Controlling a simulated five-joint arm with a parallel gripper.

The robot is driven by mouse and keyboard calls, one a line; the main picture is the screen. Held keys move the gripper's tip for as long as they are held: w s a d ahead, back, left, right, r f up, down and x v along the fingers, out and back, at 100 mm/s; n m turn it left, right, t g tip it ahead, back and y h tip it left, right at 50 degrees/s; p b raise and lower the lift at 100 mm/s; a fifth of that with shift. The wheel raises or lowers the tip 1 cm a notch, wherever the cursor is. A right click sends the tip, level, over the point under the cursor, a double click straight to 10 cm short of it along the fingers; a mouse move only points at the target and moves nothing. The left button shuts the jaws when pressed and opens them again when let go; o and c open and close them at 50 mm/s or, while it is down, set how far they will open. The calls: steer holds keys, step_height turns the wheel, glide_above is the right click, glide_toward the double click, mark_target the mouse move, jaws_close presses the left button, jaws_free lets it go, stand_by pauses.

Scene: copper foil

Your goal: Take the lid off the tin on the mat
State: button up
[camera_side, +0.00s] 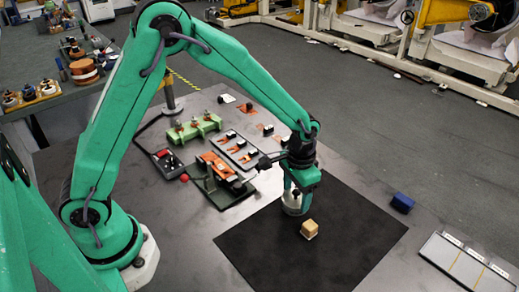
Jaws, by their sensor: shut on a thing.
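The black mat (345,250) lies flat on the grey table. A small pale grey-white round tin (291,208) is near the mat's back edge, right under my gripper. My gripper (296,194) points down and is shut on the top of the tin, at its lid. The fingers cover most of the lid, and the seam between lid and tin is too small to make out. I cannot tell whether the tin is touching the mat or slightly above it.
A small tan block (309,229) stands on the mat just in front of the tin. A blue block (402,203) lies right of the mat. A divided tray (468,262) is at the right edge. Fixtures and a green rack (194,128) fill the back left.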

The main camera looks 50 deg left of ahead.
mark_target(296, 193)
steer(key=shift+r, duration=0.6)
steer(key=r, duration=0.3)
steer(key=shift+s+d+r, duration=0.1)
steer(key=shift+s+d, duration=0.1)
steer(key=s+d+r, duration=0.6)
steer(key=s+d, duration=0.1)
steer(key=s, duration=0.1)
steer(key=shift+s+d+r, duration=0.15)
steer(key=shift+d+r, duration=0.05)
steer(key=s+f+n, duration=0.2)
steer(key=s+n, duration=0.2)
steer(key=s, duration=0.7)
steer(key=shift+s+a+n, duration=0.3)
steer(key=shift+s+a, duration=0.05)
steer(key=shift+a, duration=0.05)
steer(key=shift+w+f, duration=0.1)
